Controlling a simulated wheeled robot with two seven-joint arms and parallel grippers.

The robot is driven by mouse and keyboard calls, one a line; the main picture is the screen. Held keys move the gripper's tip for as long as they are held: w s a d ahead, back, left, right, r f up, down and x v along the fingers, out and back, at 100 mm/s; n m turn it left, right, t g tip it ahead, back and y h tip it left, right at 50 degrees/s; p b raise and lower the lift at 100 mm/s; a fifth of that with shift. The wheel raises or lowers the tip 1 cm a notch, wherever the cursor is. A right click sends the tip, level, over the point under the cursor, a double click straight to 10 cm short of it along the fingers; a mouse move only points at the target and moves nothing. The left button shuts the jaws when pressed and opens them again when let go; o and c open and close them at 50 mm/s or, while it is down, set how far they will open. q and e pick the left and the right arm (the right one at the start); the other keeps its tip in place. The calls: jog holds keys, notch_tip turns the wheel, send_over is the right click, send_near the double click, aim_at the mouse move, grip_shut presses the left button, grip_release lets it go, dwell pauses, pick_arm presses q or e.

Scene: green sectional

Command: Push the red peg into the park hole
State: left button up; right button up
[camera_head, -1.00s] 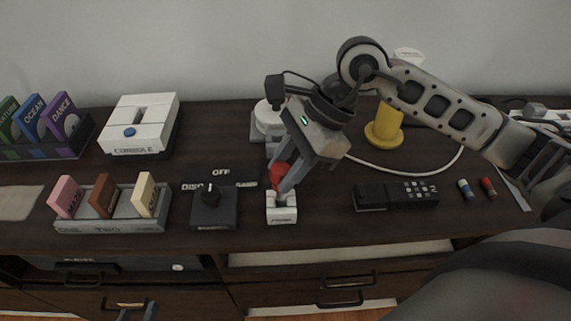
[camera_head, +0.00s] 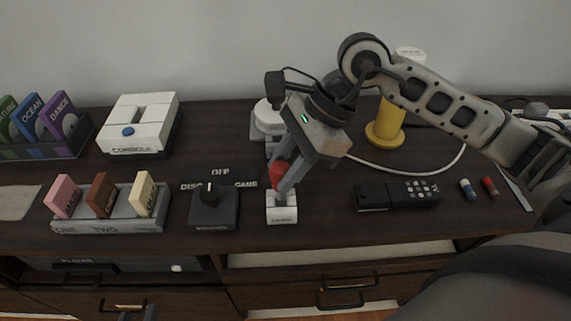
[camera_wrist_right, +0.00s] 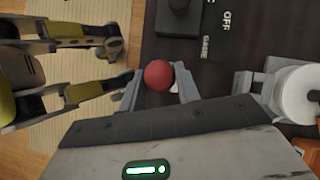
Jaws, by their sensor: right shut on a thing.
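The red peg (camera_head: 277,174) is held at my right gripper (camera_head: 282,187), over the white park block (camera_head: 282,214) at the front of the cabinet top. In the right wrist view the peg's round red head (camera_wrist_right: 158,75) sits between the two fingertips. The fingers hide the peg's lower end and the hole, so I cannot tell how deep the peg is. My left gripper (camera_head: 137,312) shows only its tips at the bottom of the head view. In the right wrist view its two fingers (camera_wrist_right: 118,62) stand apart with nothing between them.
A black dial box (camera_head: 213,207) stands just left of the park block. A grey cartridge tray (camera_head: 110,226) is further left. A white console (camera_head: 140,123) is behind. A black remote (camera_head: 398,195), two small pegs and a yellow stand (camera_head: 386,125) are to the right.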

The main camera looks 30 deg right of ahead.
pick_arm(q)
jog(key=shift+f+b, duration=0.3)
jog(key=shift+f, duration=0.05)
dwell(0.7)
